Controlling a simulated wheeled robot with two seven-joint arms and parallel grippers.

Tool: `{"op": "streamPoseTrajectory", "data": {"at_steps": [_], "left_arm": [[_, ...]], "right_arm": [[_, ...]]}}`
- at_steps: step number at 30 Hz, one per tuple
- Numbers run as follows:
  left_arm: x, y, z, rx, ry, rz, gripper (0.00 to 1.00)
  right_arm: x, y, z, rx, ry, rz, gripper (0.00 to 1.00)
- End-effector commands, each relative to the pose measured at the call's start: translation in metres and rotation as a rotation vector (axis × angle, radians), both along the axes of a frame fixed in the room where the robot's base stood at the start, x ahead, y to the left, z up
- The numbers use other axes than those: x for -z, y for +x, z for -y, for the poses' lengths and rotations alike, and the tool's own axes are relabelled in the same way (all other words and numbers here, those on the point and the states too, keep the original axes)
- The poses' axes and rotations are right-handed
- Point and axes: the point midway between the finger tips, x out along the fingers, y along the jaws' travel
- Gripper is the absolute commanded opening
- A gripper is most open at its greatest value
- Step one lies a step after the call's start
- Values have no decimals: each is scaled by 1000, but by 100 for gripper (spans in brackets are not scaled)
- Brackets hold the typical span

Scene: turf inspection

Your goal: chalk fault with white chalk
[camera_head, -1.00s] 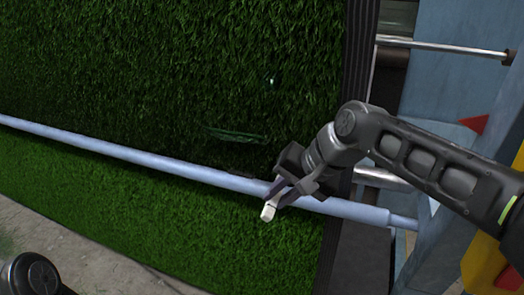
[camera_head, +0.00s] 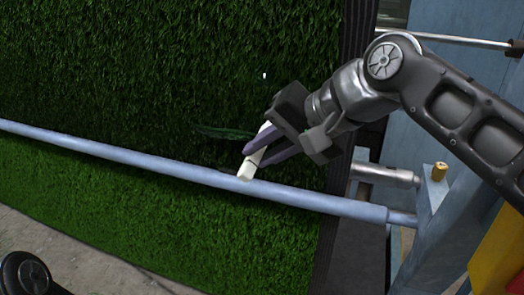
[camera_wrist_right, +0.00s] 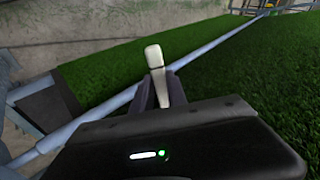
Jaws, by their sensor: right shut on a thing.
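The white chalk (camera_head: 247,170) is held between the fingers of my right gripper (camera_head: 268,150), which is shut on it. The chalk points down and left, in front of the turf near the pale bar. In the right wrist view the chalk (camera_wrist_right: 154,58) sticks out beyond the two fingertips. The fault, a dark green slit or flap (camera_head: 226,133) in the turf (camera_head: 180,70), lies just left of the gripper and is partly covered by it. I cannot tell whether the chalk touches the turf. My left gripper is not in view.
A pale blue bar (camera_head: 120,150) runs across the turf below the fault. A blue-grey machine frame (camera_head: 440,215) and a metal rod (camera_head: 450,39) stand at the right. Concrete ground (camera_head: 70,245) shows at lower left. A small white speck (camera_head: 264,75) is on the turf above the fault.

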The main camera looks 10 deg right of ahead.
Motion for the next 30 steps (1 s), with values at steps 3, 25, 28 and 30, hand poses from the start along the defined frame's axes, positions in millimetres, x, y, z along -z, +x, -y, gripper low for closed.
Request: {"op": "streamPoseTrajectory", "data": {"at_steps": [3, 25, 28, 30], "left_arm": [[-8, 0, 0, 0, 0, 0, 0], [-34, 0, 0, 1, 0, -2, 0], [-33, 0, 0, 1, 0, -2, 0], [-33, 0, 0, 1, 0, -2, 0]], "right_arm": [[-5, 9, 6, 1, 0, -1, 0], [-18, 54, 35, 0, -2, 1, 0], [-18, 54, 35, 0, -1, 1, 0], [-18, 54, 35, 0, -1, 1, 0]]}}
